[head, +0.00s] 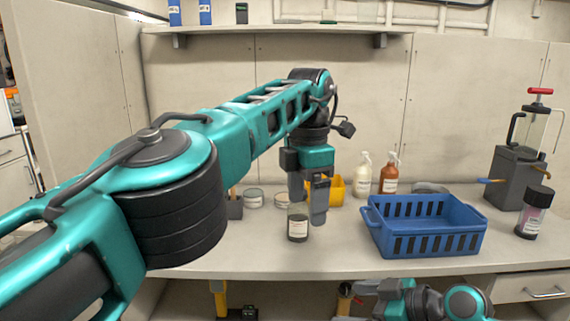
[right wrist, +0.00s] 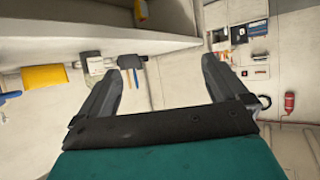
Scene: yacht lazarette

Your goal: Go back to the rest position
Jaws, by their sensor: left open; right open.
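My left arm reaches in from the left over the bench. I cannot tell whether the fingers touch the jar. My right arm shows only at the bottom right of the head view, below the bench front. In the right wrist view my right gripper (right wrist: 163,80) has its two fingers wide apart with nothing between them.
A blue basket (head: 425,242) stands on the bench (head: 340,262) right of my left gripper. Behind are a white bottle (head: 363,175), a brown bottle (head: 390,173) and a yellow bin (head: 338,190). A dark-lidded jar (head: 534,212) and a pump device (head: 522,165) stand at right.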

